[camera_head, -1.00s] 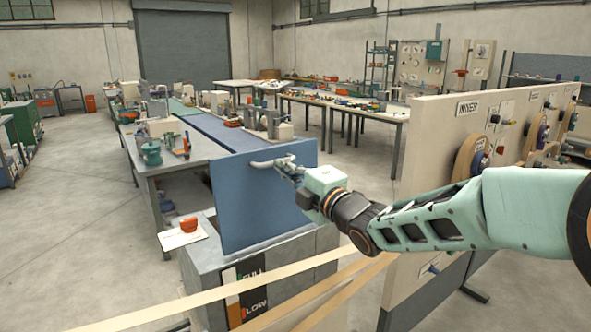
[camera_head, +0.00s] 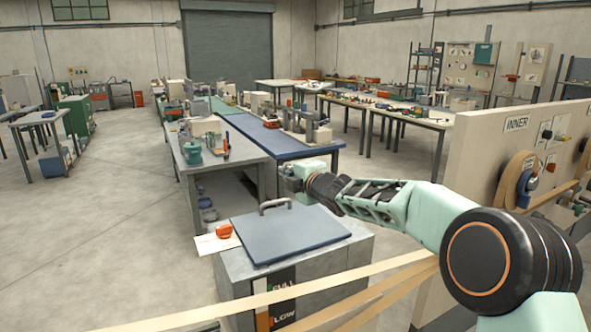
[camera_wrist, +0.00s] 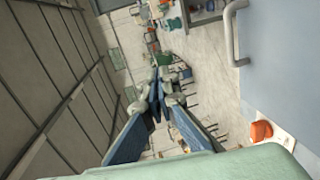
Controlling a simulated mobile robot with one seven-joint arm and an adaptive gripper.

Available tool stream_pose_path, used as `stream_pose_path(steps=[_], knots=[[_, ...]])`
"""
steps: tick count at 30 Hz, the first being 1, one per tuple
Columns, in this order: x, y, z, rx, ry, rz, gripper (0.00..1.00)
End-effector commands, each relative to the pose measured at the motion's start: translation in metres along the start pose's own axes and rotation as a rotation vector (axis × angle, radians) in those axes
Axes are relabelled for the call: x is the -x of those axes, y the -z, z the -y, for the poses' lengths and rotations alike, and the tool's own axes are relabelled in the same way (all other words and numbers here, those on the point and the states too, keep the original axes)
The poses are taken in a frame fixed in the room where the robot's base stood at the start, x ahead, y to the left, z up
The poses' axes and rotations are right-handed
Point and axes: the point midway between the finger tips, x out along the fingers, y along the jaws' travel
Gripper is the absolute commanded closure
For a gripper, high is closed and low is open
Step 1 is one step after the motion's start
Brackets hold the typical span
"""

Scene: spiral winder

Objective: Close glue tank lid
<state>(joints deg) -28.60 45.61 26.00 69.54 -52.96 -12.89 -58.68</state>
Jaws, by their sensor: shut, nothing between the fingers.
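The glue tank lid (camera_head: 290,235) is a blue-grey panel lying about flat over the top of the grey glue tank (camera_head: 345,262). I cannot tell whether its edges touch the rim all round. Its grey bar handle (camera_head: 275,204) is at the far edge. My gripper (camera_head: 284,171) is above and beyond the handle, apart from it, its fingers small and hard to make out. In the wrist view my gripper (camera_wrist: 160,85) shows its fingers shut with nothing between them. The lid (camera_wrist: 280,65) and its handle (camera_wrist: 232,35) are at the right there.
An orange object (camera_head: 224,231) sits on a pale shelf at the tank's left. Tan strips (camera_head: 275,296) run across the tank's front. The winder panel (camera_head: 480,170) stands to the right. A workbench (camera_head: 215,160) stands behind the tank.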

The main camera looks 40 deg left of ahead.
Motion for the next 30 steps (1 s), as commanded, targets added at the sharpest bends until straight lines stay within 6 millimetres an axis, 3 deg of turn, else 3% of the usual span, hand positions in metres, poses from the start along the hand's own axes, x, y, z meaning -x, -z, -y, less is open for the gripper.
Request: stream_pose_path(steps=[3,12,21,30], knots=[[-0.024,0.001,0.013,0.0,0.002,-0.001,1.0],[-0.068,0.001,0.05,0.001,0.002,0.0,1.0],[-0.089,0.001,0.081,0.0,0.001,0.0,1.0],[-0.095,0.001,0.093,0.001,0.0,0.0,1.0]])
